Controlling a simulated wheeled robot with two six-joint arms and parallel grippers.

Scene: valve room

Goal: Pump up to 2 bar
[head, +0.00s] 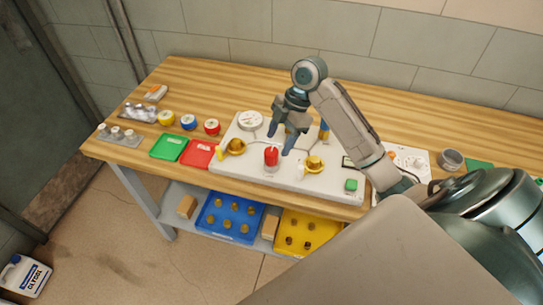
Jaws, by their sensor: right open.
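A white panel (296,183) lies on the wooden table. A round white gauge (250,120) is at its back left; its reading is too small to tell. An upright red part (271,157) stands at the panel's middle, and I cannot tell if it is the pump. Yellow valve-like parts are at its left (236,146) and right (314,164). A green button (351,185) is at the front right. My right gripper (280,143) is open, pointing down above the panel, just behind the red part. It looks empty. My left gripper is out of view.
Green (168,147) and red (198,153) trays and several coloured round items lie left of the panel. A grey cup (451,159) stands at the right. Blue (229,219) and yellow (308,231) bins are on the lower shelf. The table's back strip is clear.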

